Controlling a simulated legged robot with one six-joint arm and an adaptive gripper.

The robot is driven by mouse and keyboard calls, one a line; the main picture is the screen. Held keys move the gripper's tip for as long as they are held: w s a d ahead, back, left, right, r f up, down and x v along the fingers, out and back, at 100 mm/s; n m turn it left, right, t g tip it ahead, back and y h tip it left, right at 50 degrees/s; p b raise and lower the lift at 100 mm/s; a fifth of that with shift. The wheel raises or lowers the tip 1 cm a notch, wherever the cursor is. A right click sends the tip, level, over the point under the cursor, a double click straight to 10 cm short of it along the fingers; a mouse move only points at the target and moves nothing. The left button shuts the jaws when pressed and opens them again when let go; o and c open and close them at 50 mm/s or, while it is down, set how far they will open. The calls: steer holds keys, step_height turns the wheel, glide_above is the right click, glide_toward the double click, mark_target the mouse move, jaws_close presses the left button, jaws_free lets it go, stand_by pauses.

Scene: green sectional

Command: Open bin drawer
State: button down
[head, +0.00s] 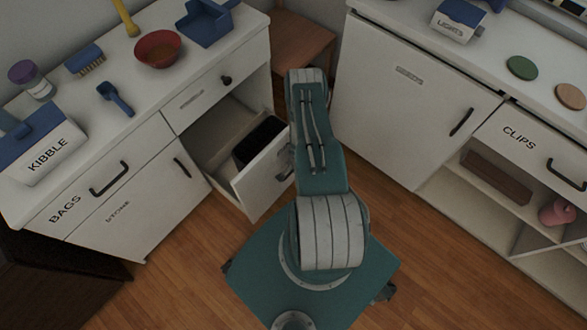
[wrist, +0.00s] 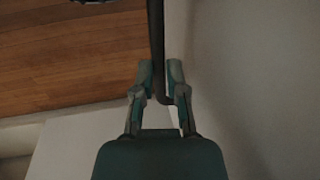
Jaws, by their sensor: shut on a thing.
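The bin drawer (head: 262,178) stands pulled out from the left cabinet in the head view, with a dark bin (head: 258,140) inside. Its white front also shows in the wrist view (wrist: 240,80). My gripper (wrist: 160,82) has its two fingers on either side of a dark bar handle (wrist: 156,45) and is shut on it.
The left counter holds a KIBBLE box (head: 45,152), a red bowl (head: 158,50), a blue scoop (head: 115,98) and other items. A right cabinet (head: 405,105) stands across a narrow gap.

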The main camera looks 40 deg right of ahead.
steer(key=shift+s+a, duration=0.1)
steer(key=c, duration=0.7)
jaws_free()
steer(key=shift+r, duration=0.1)
steer(key=shift+r, duration=0.3)
steer(key=r, duration=0.3)
steer(key=s+r, duration=0.1)
steer(key=r, duration=0.3)
steer(key=s+r, duration=0.1)
steer(key=r, duration=0.2)
steer(key=shift+r, duration=0.4)
